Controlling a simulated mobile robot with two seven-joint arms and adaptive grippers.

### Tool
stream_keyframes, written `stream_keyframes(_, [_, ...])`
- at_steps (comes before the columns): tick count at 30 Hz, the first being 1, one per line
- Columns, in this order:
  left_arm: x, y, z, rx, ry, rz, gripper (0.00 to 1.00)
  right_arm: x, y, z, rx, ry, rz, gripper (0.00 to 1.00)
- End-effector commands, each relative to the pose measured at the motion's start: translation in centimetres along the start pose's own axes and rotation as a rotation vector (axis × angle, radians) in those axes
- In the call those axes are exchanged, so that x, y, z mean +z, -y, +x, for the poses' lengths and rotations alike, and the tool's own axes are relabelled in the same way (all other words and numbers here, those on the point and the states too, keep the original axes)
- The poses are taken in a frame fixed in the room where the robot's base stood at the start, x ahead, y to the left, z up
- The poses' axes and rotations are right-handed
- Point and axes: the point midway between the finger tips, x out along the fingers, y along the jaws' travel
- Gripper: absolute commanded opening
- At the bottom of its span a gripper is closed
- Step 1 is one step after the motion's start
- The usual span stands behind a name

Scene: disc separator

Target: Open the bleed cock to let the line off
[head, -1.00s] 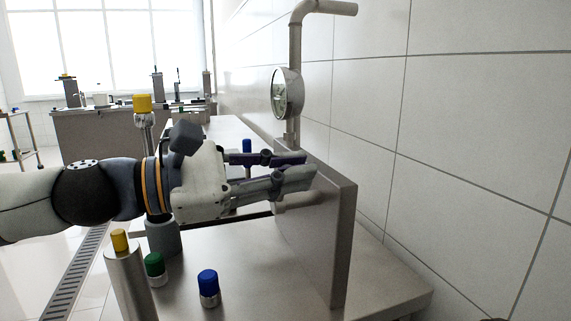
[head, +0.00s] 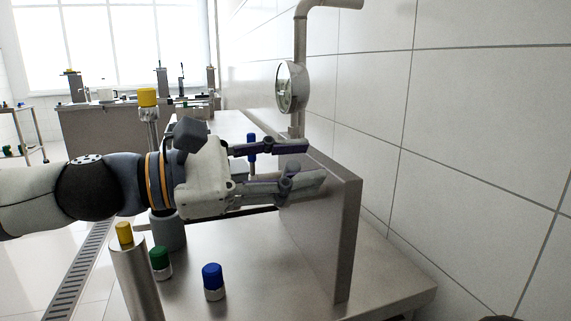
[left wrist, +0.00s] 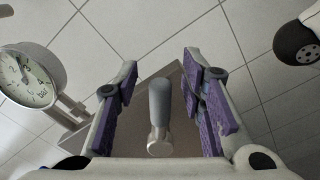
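The bleed cock's lever (left wrist: 159,103) shows in the left wrist view as a grey grip on a shiny metal hub. It lies between the two purple-padded fingers of my left gripper (left wrist: 163,75), with a gap visible on each side. In the head view my left gripper (head: 312,164) is at the upright metal panel (head: 335,235), fingers spread. There the cock is mostly hidden by the fingers. A round pressure gauge (head: 286,88) sits on the pipe above the panel and also shows in the left wrist view (left wrist: 28,78). My right gripper is not in view.
On the bench (head: 255,270) stand a blue-capped piece (head: 213,282), a green-capped piece (head: 160,263) and a metal post with a yellow top (head: 125,234). A taller yellow-topped post (head: 148,98) stands behind my left arm. The tiled wall is close on the right.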

Motion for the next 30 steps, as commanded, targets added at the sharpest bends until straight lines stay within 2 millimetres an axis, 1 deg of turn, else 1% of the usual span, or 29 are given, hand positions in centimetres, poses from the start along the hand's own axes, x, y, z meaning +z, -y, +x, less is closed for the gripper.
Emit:
stream_keyframes(2, [-0.1, -0.1, -0.9, 0.004, -0.002, 0.0, 0.37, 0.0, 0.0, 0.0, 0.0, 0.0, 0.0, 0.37])
stream_keyframes(4, [0.0, -0.1, -2.5, 0.005, -0.002, 0.0, 0.37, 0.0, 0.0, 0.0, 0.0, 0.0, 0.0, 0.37])
stream_keyframes(9, [0.0, -0.2, -7.2, 0.006, -0.002, 0.002, 0.37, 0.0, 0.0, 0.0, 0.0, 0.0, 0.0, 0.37])
stream_keyframes(12, [0.1, -0.1, -9.5, 0.005, -0.001, 0.002, 0.37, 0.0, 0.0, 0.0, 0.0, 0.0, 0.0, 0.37])
stream_keyframes(15, [0.0, -0.1, -11.1, 0.004, -0.001, 0.001, 0.37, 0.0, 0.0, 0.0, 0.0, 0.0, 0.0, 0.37])
stream_keyframes(19, [0.0, 0.0, -11.9, 0.002, 0.0, 0.001, 0.37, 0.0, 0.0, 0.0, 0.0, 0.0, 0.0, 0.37])
stream_keyframes(25, [0.0, 0.0, -11.9, 0.0, 0.0, 0.0, 0.37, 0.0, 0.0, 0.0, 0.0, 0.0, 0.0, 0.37])
stream_keyframes(26, [0.0, 0.0, -11.9, 0.0, 0.0, 0.0, 0.37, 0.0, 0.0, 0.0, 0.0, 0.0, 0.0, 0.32])
stream_keyframes(27, [0.0, 0.0, -11.9, 0.001, 0.0, 0.0, 0.37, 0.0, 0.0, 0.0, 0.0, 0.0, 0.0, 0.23])
stream_keyframes(29, [0.0, 0.0, -11.9, 0.001, 0.0, 0.0, 0.37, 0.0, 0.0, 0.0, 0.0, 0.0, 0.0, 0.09])
stream_keyframes(30, [0.0, 0.0, -11.9, 0.001, 0.0, 0.0, 0.37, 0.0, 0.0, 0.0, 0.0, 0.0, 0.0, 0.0])
